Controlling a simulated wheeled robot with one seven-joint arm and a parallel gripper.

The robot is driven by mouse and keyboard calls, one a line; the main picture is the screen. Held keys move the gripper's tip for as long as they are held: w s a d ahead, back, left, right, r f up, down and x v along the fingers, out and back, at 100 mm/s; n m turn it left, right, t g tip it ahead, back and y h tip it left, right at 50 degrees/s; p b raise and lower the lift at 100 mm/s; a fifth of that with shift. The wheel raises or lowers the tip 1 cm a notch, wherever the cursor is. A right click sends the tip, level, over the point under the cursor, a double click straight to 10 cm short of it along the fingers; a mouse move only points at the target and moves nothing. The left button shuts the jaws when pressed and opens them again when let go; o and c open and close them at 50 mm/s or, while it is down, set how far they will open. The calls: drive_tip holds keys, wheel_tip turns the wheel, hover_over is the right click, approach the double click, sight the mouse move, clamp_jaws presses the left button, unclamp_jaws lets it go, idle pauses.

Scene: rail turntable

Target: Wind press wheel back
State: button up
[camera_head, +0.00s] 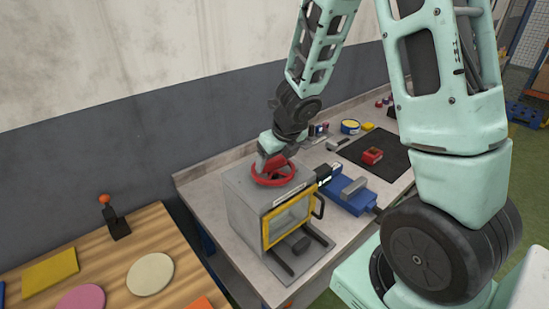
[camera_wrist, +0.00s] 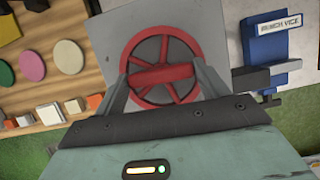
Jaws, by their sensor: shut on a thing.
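The red press wheel (camera_head: 273,177) lies flat on top of the grey press box (camera_head: 243,205) on the workbench. In the wrist view the wheel (camera_wrist: 191,50) has several spokes and a red bar across its near half. My gripper (camera_head: 272,158) reaches down to the wheel from above. In the wrist view my gripper (camera_wrist: 163,75) has a finger on either side of the wheel and is shut on it. The press has a yellow-framed front window (camera_head: 291,219) with a black handle.
A blue bench vice (camera_head: 348,193) stands just right of the press. A black mat (camera_head: 378,152) with a red object (camera_head: 372,156) lies beyond it. A wooden table (camera_head: 40,250) with coloured discs and a lever (camera_head: 114,218) is at left. A wall runs behind.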

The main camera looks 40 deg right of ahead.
idle(0.3)
drive_tip(key=o, duration=1)
drive_tip(key=shift+r, duration=0.1)
drive_tip(key=shift+p+v, duration=4.7)
drive_tip(key=shift+v, duration=3.85)
drive_tip(key=shift+s, duration=0.15)
